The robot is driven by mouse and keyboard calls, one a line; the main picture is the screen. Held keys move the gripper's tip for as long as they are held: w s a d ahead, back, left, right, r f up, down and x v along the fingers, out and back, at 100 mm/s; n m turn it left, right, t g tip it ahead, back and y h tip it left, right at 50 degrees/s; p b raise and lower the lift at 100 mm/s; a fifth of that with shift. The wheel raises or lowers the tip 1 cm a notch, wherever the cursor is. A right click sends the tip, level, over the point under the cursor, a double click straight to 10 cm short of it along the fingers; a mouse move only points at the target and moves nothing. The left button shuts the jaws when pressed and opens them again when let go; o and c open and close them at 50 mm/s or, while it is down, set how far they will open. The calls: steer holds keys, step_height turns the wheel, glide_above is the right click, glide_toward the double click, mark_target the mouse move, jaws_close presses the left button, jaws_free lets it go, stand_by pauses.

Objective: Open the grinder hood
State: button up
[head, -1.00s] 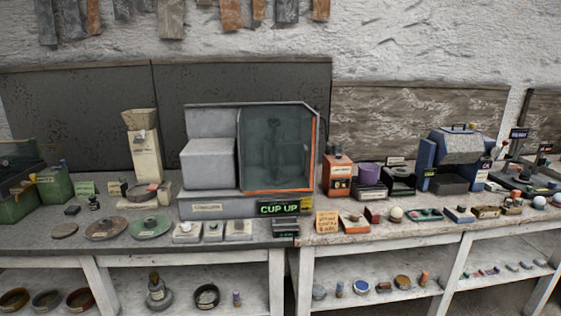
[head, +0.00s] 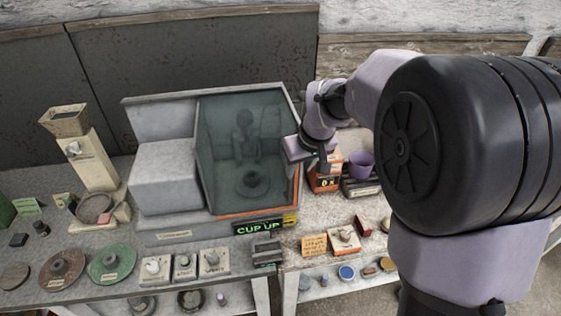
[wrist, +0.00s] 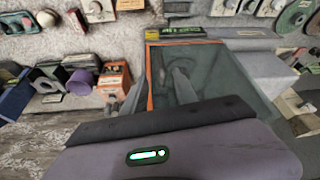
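The grinder hood (head: 220,125) is a tinted see-through cover with an orange lower and right edge, on the right part of a grey machine (head: 165,180). It looks closed. A dark spindle and a round cup show dimly inside. In the wrist view the hood (wrist: 205,85) fills the middle, with its orange edge to the left. My gripper (head: 322,160) is at the hood's right edge in the head view, pointing down. I cannot tell whether it touches the hood. Its fingers are too small and partly hidden to tell whether they are open.
A lit "CUP UP" sign (head: 260,226) is on the machine's front. An orange box (head: 326,178) and a purple cup (head: 361,165) stand close to the right of my gripper. Several switch boxes (head: 213,263) and discs line the front. My arm hides the bench's right side.

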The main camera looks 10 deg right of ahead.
mark_target(290, 188)
steer(key=b+x, duration=0.2)
steer(key=x, duration=1.3)
steer(key=shift+s+f, duration=0.1)
steer(key=shift+f, duration=0.1)
jaws_close()
stand_by(0.5)
